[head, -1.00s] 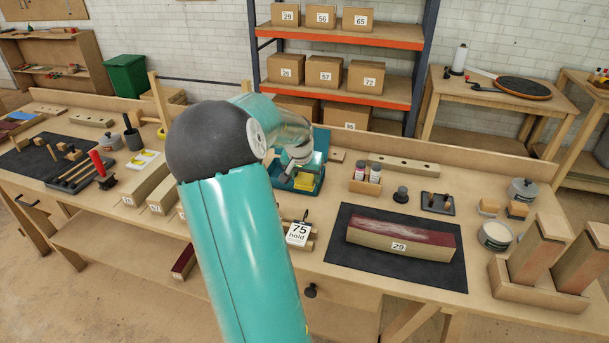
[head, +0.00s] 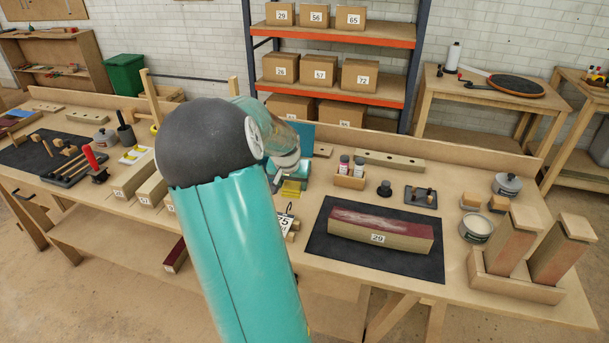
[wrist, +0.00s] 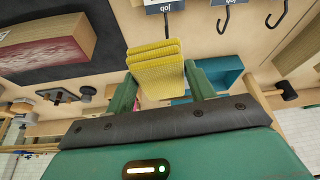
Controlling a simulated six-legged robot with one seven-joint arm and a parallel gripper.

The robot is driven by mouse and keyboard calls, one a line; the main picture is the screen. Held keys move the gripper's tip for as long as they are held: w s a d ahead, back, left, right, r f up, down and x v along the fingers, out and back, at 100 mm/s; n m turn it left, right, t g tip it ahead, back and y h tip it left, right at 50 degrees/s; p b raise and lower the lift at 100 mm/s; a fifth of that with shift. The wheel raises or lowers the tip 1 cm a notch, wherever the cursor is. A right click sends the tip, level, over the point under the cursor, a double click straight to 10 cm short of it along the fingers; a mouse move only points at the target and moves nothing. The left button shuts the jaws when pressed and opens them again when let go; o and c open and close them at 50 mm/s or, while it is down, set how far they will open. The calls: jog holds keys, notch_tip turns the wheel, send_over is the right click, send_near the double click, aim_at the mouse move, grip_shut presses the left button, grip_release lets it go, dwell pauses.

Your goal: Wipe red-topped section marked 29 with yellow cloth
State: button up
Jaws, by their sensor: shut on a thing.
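The yellow cloth (wrist: 157,68), a folded ribbed stack, is between the two green fingers of my gripper (wrist: 162,78) in the wrist view. My gripper is shut on it. In the head view the cloth (head: 291,188) shows below the wrist, in front of the teal box's raised lid (head: 301,136). The section marked 29 (head: 400,236) lies on a dark mat, right of my gripper and apart from it. Its red top has whitish, dusty streaks. Part of it (wrist: 75,38) shows at the upper left of the wrist view.
The dark mat (head: 330,252) has bare margins around the section. A tag marked 75 (head: 284,225) stands by my arm, partly covered. Small bottles (head: 344,163), a white-filled tin (head: 477,228) and upright blocks in a wooden tray (head: 510,285) surround the mat.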

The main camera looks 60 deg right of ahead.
jog(key=w+a+f+n+t+y, duration=0.1)
jog(key=w+a+f+n, duration=0.4)
jog(key=a, duration=1.2)
jog(key=w+a+f+n+t+y, duration=0.1)
jog(key=w+a+f+n, duration=0.4)
jog(key=w+a, duration=0.7)
jog(key=w+a+f+n+t+y, duration=0.1)
jog(key=w+a+f+n, duration=0.4)
jog(key=a, duration=1.7)
jog(key=w+f+y, duration=0.1)
jog(key=w+f, duration=0.2)
jog(key=shift+w+a, duration=0.15)
jog(key=shift+w, duration=0.1)
